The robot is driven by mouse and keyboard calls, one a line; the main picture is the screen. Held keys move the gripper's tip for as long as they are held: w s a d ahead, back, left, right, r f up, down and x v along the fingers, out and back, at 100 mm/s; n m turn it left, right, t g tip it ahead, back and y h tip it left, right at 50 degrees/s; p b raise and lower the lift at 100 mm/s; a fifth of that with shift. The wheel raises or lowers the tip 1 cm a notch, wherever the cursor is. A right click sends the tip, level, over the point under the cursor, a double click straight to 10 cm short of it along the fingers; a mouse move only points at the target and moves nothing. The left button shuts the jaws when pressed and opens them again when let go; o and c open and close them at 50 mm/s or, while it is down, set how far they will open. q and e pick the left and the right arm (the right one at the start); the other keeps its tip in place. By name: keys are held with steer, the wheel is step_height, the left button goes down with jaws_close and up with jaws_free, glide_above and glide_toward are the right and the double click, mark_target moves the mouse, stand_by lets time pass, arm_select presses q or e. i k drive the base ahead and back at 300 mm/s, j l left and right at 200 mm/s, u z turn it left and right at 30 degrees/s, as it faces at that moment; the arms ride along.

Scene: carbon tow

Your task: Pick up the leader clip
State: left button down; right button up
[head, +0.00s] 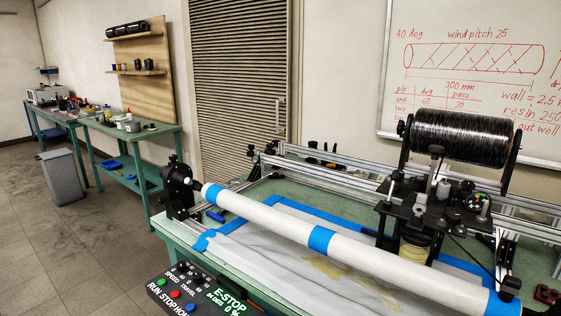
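I cannot pick out the leader clip with certainty among the small parts in the head view. A large spool of black carbon tow (460,137) sits on the carriage (420,212) at the right of the winding machine. A long white mandrel (275,222) with blue tape bands runs across the front, from the black headstock (180,190) at left towards the lower right. A small black part (510,285) stands at the mandrel's right end; I cannot tell what it is. Neither of my grippers is in view.
A control box (195,290) with RUN, STOP and E-STOP markings is at the front left. Stained white sheeting (270,258) lies under the mandrel. Green benches (150,140) and a grey bin (63,177) stand at left, with open floor before them.

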mark_target(510, 284)
steer(key=k+l+z, duration=0.1)
steer(key=z, duration=1.15)
steer(key=j, duration=1.5)
steer(key=l+u, duration=0.2)
steer(key=l, duration=0.6)
